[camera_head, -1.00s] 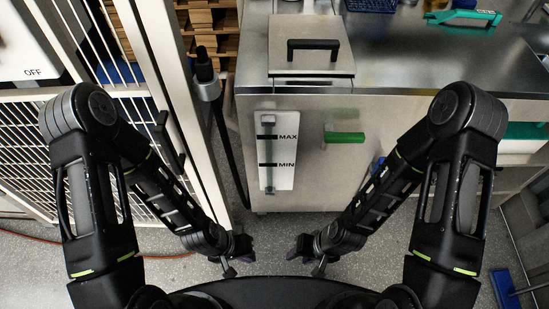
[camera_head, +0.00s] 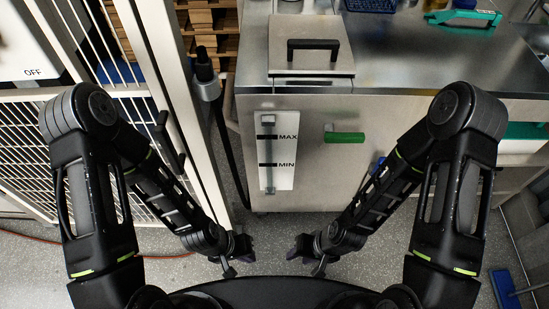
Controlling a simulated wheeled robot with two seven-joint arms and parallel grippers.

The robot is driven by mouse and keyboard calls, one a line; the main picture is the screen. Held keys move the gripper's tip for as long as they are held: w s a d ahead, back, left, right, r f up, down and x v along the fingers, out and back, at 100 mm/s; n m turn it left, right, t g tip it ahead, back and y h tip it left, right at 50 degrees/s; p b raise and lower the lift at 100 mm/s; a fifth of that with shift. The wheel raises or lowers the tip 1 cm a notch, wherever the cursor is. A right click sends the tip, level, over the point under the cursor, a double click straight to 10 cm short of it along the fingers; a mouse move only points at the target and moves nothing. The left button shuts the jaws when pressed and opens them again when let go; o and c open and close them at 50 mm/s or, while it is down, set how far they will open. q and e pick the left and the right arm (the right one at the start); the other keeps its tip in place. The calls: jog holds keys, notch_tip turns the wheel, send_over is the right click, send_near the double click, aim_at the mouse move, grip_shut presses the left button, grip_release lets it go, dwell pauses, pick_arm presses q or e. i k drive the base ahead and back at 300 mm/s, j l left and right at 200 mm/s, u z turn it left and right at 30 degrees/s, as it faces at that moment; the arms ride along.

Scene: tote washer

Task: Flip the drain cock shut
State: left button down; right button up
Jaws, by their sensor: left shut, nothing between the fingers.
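The drain cock (camera_head: 345,137) has a green lever that lies level on the front of the steel washer cabinet, right of the level gauge. Its valve body is mostly hidden from this high angle. My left gripper (camera_head: 229,269) is shut and empty, low in the picture, well below and left of the cock. My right gripper (camera_head: 315,266) is also low, below the cock and apart from it. It is small and dark, and I cannot tell whether its fingers are open.
The level gauge (camera_head: 277,152), marked MAX and MIN, is on the cabinet front (camera_head: 308,185). A lidded hatch (camera_head: 311,60) with a black handle is on top. A white mesh gate (camera_head: 183,95) and a black hose (camera_head: 225,130) stand left. Floor between my grippers and cabinet is clear.

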aim_at(373, 166)
jog(key=z, duration=1.1)
